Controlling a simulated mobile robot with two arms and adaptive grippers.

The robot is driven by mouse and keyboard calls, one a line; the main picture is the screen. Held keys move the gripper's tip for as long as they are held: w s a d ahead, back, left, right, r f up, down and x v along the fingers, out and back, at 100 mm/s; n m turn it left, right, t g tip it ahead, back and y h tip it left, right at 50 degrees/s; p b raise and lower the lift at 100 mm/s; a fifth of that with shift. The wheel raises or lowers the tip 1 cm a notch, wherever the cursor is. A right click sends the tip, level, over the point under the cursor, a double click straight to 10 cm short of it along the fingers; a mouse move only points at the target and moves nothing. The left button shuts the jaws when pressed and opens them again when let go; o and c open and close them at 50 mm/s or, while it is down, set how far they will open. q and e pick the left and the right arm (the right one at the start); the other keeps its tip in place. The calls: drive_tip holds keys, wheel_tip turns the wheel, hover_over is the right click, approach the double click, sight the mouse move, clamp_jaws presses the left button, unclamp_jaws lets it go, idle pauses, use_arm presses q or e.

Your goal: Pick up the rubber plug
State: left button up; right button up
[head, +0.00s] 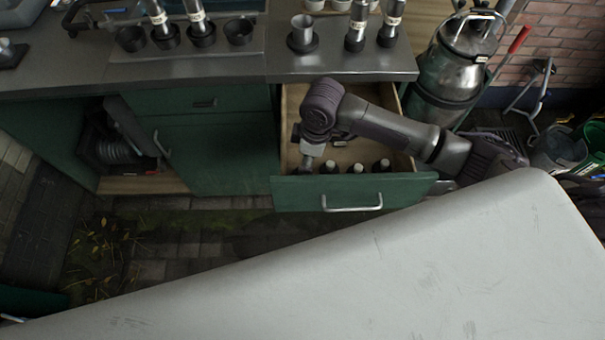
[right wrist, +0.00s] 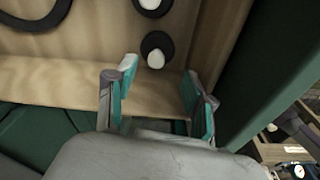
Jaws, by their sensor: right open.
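The open green drawer (head: 240,190) holds several dark pieces with pale tops in a row near its front. One such piece (head: 358,167) shows in the head view; I cannot tell for sure which is the rubber plug. In the right wrist view a black round piece with a white knob (right wrist: 156,50) stands just beyond my open fingers, with another (right wrist: 150,4) behind it at the top edge. My right gripper (right wrist: 160,85) is open and empty inside the drawer, at its left end in the head view. My left gripper is not in view.
The drawer's wooden wall (right wrist: 90,85) and green front (right wrist: 270,60) are close to my fingers. A black ring (right wrist: 40,20) lies in the drawer. The worktop (head: 180,70) with cups and bottles overhangs behind. A metal churn (head: 460,55) stands at right.

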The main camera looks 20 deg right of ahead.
drive_tip(key=shift+f, duration=0.45)
drive_tip(key=shift+w+a+f, duration=0.1)
drive_tip(key=shift+a+f, duration=0.05)
drive_tip(key=shift+f, duration=0.5)
drive_tip(key=f, duration=0.3)
drive_tip(key=shift+w+a+f, duration=0.25)
drive_tip(key=shift+w, duration=0.1)
drive_tip(key=shift+f, duration=0.25)
drive_tip(key=shift+c, duration=0.3)
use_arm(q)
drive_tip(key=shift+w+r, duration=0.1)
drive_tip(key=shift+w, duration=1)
use_arm(e)
clamp_jaws()
